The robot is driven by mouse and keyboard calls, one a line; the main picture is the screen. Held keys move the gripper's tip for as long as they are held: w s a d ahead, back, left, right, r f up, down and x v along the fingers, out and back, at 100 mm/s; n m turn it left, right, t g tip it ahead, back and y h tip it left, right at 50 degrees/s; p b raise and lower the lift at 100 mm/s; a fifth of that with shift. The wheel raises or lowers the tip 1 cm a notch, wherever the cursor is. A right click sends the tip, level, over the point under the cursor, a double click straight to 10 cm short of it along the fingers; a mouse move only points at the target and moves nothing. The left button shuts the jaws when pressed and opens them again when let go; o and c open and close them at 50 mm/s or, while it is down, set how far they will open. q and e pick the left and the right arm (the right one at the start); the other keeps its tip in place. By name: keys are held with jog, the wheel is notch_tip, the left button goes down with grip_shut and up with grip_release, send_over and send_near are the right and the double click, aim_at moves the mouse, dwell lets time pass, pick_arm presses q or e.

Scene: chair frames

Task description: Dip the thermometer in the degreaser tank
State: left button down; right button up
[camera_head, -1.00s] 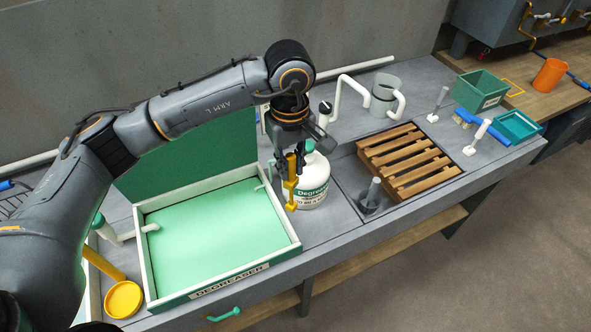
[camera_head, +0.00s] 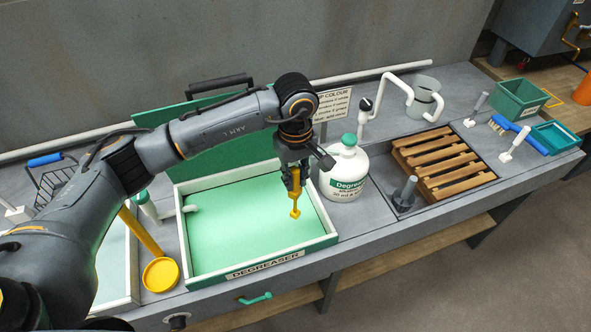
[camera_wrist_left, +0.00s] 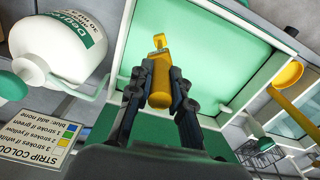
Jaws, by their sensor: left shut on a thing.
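The yellow thermometer (camera_head: 295,208) hangs upright from my left gripper (camera_head: 291,182), which is shut on it. It is over the right part of the degreaser tank (camera_head: 182,228), a white-rimmed box with a mint-green inside and a DEGREASER label on its front. In the left wrist view the thermometer (camera_wrist_left: 160,82) sits between the fingers of the left gripper (camera_wrist_left: 160,98), with the tank's green inside (camera_wrist_left: 205,50) behind it. Its lower end appears above the green surface; the exact gap cannot be told. My right gripper is not in view.
A white degreaser bottle (camera_head: 344,172) stands just right of the tank, near its right wall. A raised green lid (camera_head: 225,150) is behind the tank. A yellow round dish-ended tool (camera_head: 160,273) is at its left. A wooden slatted rack (camera_head: 445,165) lies farther right.

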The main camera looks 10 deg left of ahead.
aim_at(296, 212)
pick_arm(q)
notch_tip(296, 212, down, 13)
jog(key=b, duration=0.5)
jog(key=shift+f, duration=0.2)
jog(key=shift+f+b, duration=0.5)
jog(key=shift+f, duration=0.5)
jog(key=shift+s+a, duration=0.1)
jog(key=shift+a, duration=0.05)
jog(key=shift+s+a, duration=0.15)
jog(key=shift+a, duration=0.1)
jog(key=shift+d+b, duration=0.1)
jog(key=shift+b, duration=0.2)
